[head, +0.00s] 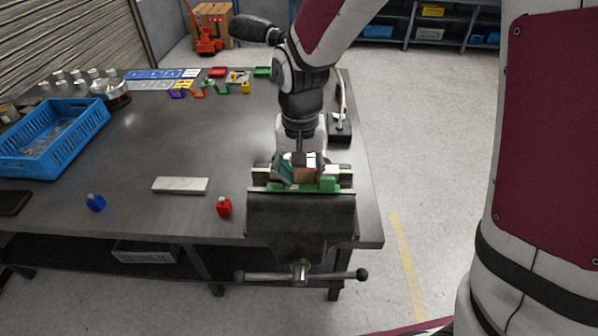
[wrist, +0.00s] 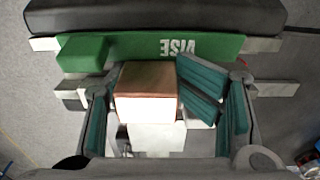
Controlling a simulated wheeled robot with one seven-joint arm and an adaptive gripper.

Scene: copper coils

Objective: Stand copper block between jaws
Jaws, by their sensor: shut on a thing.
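The copper block (wrist: 147,80) is held between the teal-padded fingers of my gripper (wrist: 150,100) in the wrist view. One face looks copper and another pale. In the head view the block (head: 306,175) shows just behind the vise's green front jaw face (head: 290,189), over the jaw area. The vise (head: 300,216) is at the table's front right edge. In the wrist view the green face marked VISE (wrist: 150,46) lies beyond the block. My gripper (head: 297,168) points down. Whether the block rests on anything underneath is hidden.
A pale flat bar (head: 180,185), a red bottle (head: 224,207) and a blue bottle (head: 96,203) are left of the vise. A blue crate (head: 60,133) stands far left. Coloured parts (head: 205,88) lie at the back. The table's middle is clear.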

